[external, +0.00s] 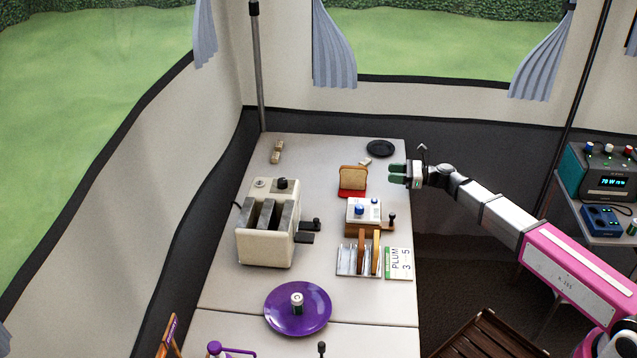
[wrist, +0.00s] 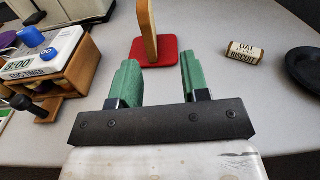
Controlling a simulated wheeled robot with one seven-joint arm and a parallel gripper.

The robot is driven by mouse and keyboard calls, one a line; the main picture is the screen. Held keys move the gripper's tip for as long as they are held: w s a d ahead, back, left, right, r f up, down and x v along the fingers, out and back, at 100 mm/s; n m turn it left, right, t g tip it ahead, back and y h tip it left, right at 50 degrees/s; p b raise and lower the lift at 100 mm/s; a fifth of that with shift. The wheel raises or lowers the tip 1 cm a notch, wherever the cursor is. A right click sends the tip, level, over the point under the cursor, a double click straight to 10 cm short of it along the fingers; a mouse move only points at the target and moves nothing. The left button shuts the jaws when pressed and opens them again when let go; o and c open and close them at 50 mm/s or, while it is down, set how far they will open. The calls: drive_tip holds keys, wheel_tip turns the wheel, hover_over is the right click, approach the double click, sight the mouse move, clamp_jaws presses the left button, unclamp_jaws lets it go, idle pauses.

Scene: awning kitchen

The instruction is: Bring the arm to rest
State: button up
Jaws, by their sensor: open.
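My gripper (external: 397,174) is at the end of my arm, which reaches in from the right in the external view. It is over the right edge of the table, to the right of the bread slice (external: 353,178) on its red stand (external: 352,194). In the wrist view my gripper (wrist: 160,80) has its two green fingers apart with nothing between them. The bread's red stand (wrist: 152,50) lies just beyond the fingertips, apart from them.
An egg timer (wrist: 42,58) on a wooden box is left of the fingers; a biscuit roll (wrist: 245,52) and dark plate (wrist: 305,68) are right. A toaster (external: 268,224), toast rack (external: 358,260) and purple plate (external: 275,322) stand on the table. Free room lies right of the table.

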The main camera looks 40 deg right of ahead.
drive_tip(key=d+f+n+h, duration=0.2)
drive_tip(key=d+n+h, duration=0.1)
drive_tip(key=d, duration=0.4)
drive_tip(key=d+f+n+h, duration=0.2)
drive_tip(key=d+f, duration=0.1)
drive_tip(key=d, duration=0.5)
drive_tip(key=s+a+f+n+g+h, duration=0.2)
drive_tip(key=s+a+f+n+g, duration=0.5)
drive_tip(key=s+a+f+n, duration=0.7)
drive_tip(key=s+a+f+n+g+h, duration=0.2)
drive_tip(key=s+a+f+n, duration=0.1)
drive_tip(key=s, duration=0.7)
drive_tip(key=s+a+f+n+g+h, duration=0.2)
drive_tip(key=s+a+f+n+g, duration=0.1)
drive_tip(key=s, duration=0.7)
drive_tip(key=shift+a+n+g+h, duration=0.3)
drive_tip(key=shift+a+n, duration=0.2)
drive_tip(key=shift+a, duration=0.05)
drive_tip(key=shift+f, duration=0.1)
